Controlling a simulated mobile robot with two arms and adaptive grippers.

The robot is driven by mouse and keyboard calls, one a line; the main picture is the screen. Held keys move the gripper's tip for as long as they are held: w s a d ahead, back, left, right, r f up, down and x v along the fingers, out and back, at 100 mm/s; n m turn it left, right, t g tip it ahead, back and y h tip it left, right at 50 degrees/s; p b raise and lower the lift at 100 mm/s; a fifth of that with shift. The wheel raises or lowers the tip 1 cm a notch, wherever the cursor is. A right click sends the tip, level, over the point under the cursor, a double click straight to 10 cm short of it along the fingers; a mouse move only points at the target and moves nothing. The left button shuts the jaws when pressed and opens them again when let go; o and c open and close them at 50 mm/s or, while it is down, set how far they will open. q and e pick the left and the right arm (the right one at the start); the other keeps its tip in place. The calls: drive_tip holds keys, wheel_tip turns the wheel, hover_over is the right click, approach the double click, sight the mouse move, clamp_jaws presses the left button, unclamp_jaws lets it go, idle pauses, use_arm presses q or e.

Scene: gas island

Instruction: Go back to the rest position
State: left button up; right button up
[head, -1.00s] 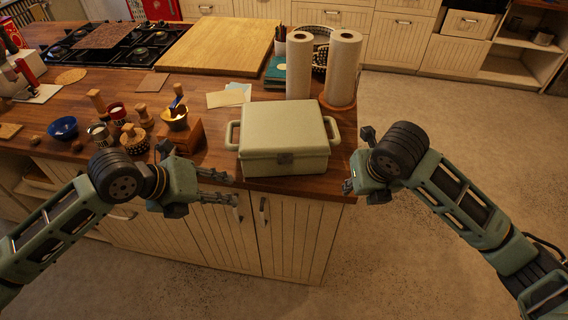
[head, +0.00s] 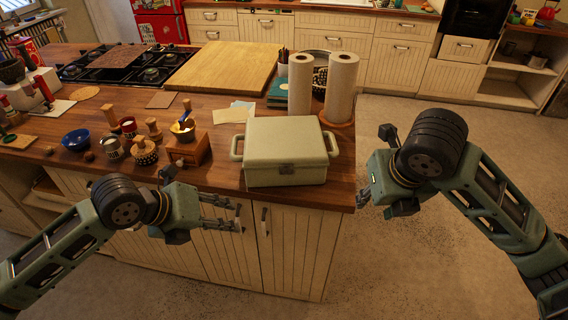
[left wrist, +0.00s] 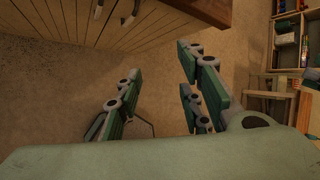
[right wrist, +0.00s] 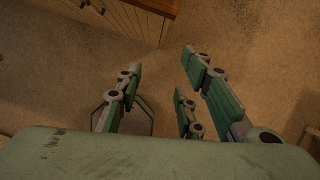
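My left gripper (head: 222,212) is in front of the island's cabinet doors, below the worktop edge. In the left wrist view its fingers (left wrist: 155,95) are spread with nothing between them. My right gripper (head: 364,190) is just off the island's right end, right of the pale green box. In the right wrist view its fingers (right wrist: 160,95) are spread and empty, with floor below. The pale green lidded box (head: 285,152) stands shut on the worktop near its front right corner. Neither gripper touches it.
The wooden island worktop (head: 225,178) carries paper towel rolls (head: 340,88), a cutting board (head: 222,66), a blue bowl (head: 76,140), mills and small jars. White cabinet doors (head: 290,250) face my left gripper closely. The floor (head: 400,270) is free on the right.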

drive_tip(key=shift+s+r, duration=0.15)
drive_tip(key=shift+r, duration=0.55)
